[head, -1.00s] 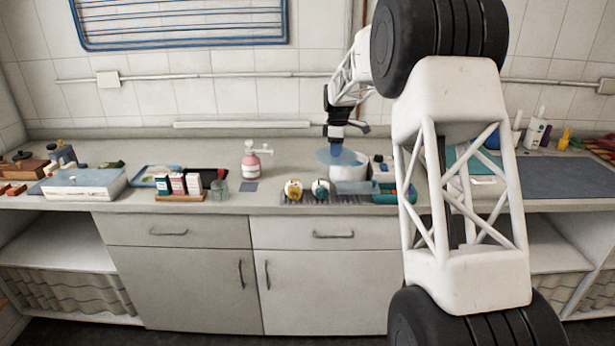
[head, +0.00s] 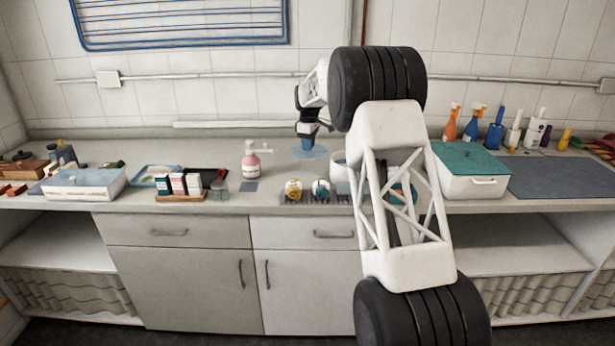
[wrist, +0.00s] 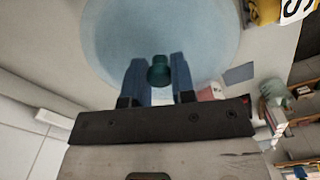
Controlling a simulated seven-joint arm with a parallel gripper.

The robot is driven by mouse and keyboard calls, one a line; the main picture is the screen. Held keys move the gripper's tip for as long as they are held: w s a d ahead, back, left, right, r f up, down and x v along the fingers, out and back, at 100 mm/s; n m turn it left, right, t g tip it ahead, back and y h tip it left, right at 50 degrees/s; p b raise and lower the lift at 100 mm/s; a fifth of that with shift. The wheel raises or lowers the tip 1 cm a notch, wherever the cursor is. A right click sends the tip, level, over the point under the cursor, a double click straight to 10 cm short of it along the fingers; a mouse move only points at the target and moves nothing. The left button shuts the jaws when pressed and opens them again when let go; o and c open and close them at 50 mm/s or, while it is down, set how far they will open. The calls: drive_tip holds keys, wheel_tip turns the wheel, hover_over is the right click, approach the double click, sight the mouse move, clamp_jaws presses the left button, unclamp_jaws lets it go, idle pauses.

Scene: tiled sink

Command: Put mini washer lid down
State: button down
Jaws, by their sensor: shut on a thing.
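The mini washer lid (head: 307,153) is a translucent pale blue disc at the back of the counter, left of the washer. In the wrist view the lid (wrist: 120,30) fills the top, with a dark green knob (wrist: 158,70) on it. My gripper (head: 308,141) is shut on that knob, its blue fingers (wrist: 157,82) on either side. The lid is at or just over the counter; I cannot tell whether it touches. The white washer tub (head: 338,170) is mostly hidden behind my arm.
A pink pump bottle (head: 251,160) stands left of the lid. Yellow (head: 293,190) and teal (head: 320,190) items sit on a dark rack in front. A white bin with a teal lid (head: 470,160) and spray bottles are at right.

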drive_tip(key=shift+w+a, duration=0.2)
drive_tip(key=shift+f, duration=0.1)
hover_over(307, 175)
drive_tip(key=shift+f, duration=3.1)
drive_tip(key=shift+f, duration=1.9)
drive_tip(key=shift+f, duration=0.15)
drive_tip(key=c, duration=1)
unclamp_jaws()
drive_tip(key=shift+o, duration=0.2)
drive_tip(key=shift+r, duration=0.2)
drive_tip(key=shift+r, duration=6)
